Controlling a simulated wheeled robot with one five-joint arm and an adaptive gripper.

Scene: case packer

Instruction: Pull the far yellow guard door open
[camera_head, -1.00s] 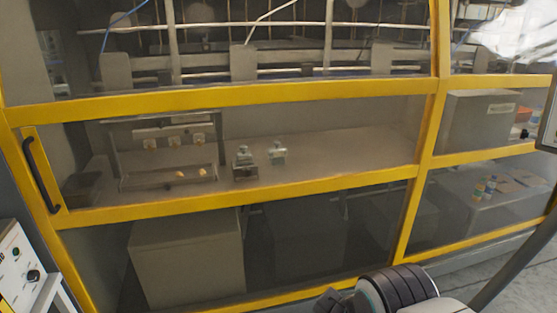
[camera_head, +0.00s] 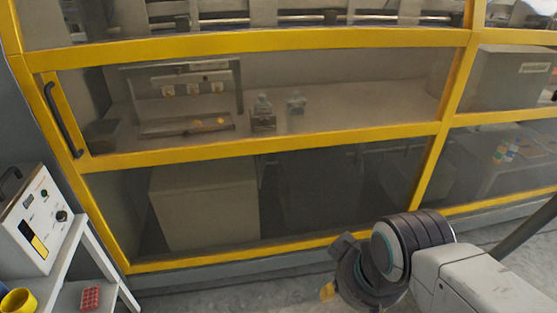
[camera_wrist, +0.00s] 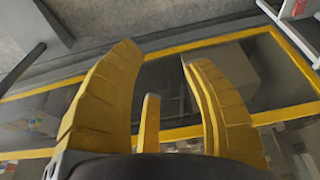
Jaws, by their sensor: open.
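The yellow-framed guard door (camera_head: 270,43) with clear panels fills most of the head view and looks closed. Its dark vertical handle (camera_head: 62,120) is on the left edge of the frame. In the wrist view, yellow frame bars (camera_wrist: 180,132) and dark panes lie beyond the fingers.
At the lower left stand a control box (camera_head: 38,222), a yellow cup (camera_head: 17,301) and a red rack (camera_head: 90,298) on a white shelf. Grey floor shows below the door.

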